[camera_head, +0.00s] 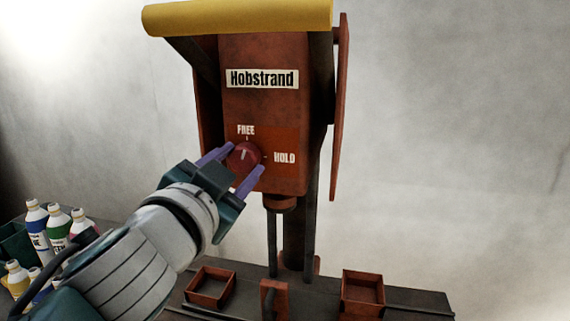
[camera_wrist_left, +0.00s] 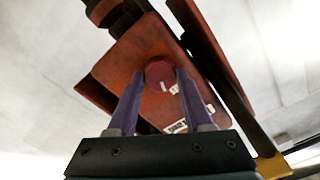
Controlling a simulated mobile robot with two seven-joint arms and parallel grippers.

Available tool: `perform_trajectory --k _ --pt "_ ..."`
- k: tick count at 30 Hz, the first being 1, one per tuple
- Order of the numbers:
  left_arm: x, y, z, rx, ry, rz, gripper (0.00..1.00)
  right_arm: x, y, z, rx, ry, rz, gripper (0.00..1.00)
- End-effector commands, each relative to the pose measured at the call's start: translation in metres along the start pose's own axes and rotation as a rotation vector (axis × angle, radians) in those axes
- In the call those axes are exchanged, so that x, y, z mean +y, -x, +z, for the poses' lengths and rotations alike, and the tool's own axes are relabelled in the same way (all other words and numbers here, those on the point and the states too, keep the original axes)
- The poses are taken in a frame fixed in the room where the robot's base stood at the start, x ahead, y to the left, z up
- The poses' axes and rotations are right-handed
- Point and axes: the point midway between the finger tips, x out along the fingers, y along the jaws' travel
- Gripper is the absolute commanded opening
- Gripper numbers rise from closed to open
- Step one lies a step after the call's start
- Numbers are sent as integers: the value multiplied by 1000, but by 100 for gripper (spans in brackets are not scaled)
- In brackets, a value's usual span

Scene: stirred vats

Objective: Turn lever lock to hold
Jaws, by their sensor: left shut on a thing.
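The lever lock is a round dark red knob (camera_head: 243,156) on the front of the red-brown machine housing (camera_head: 262,108). FREE is printed above the knob and HOLD to its right. The knob's pale mark points up, towards FREE. My left gripper (camera_head: 240,163) has its two purple fingers on either side of the knob and is shut on it. In the left wrist view the knob (camera_wrist_left: 160,75) sits between the fingertips of my left gripper (camera_wrist_left: 161,84). My right gripper is in neither view.
A yellow bar (camera_head: 238,16) tops the machine, which bears a Hobstrand label (camera_head: 262,79). Red trays (camera_head: 210,288) and (camera_head: 362,293) stand on the dark bench below. Several bottles (camera_head: 57,226) stand at the left. The space right of the machine is clear.

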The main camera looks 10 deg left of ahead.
Motion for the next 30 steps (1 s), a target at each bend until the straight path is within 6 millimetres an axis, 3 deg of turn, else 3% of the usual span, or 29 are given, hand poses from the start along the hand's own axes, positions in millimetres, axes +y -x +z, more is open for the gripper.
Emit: perform_trajectory --k 30 --pt "0 0 -1 1 -954 -1 0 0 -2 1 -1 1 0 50"
